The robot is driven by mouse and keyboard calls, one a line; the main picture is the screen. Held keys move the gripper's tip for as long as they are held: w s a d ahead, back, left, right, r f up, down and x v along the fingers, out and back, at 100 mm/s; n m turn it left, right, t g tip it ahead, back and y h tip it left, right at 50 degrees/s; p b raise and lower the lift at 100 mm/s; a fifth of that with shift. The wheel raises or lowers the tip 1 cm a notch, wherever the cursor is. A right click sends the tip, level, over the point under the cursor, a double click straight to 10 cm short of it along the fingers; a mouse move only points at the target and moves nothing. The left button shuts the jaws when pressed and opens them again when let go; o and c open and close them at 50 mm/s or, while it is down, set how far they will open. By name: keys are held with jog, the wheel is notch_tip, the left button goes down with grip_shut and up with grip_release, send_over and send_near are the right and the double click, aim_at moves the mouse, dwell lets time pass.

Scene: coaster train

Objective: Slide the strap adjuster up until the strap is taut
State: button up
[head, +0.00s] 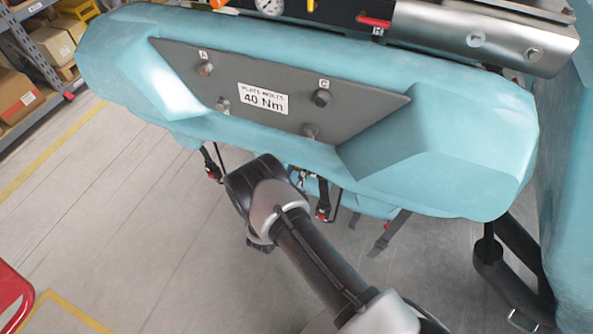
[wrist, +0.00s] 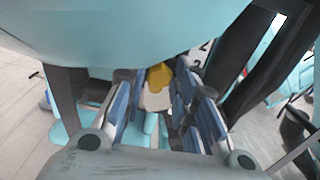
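Several dark straps hang below the teal car body in the head view. One strap (head: 323,191) has a red-marked end just right of my wrist, another (head: 213,163) with a red tab hangs to its left, and a loose strap (head: 390,232) hangs further right. I cannot tell which carries the adjuster or whether any is taut. My gripper is hidden behind my wrist in the head view. In the wrist view my gripper (wrist: 164,88) is open, its two fingers apart. A yellow piece (wrist: 159,76) above a pale part shows beyond the gap; I cannot tell what it is.
The teal car body (head: 440,150) with a grey bolt plate (head: 290,127) overhangs my arm. A steel bar (head: 480,40) runs along the top right. Wide black bands (wrist: 262,62) stand at right in the wrist view. The floor (head: 130,230) is clear at left.

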jog(key=shift+o, duration=1.4)
jog(key=v, duration=1.2)
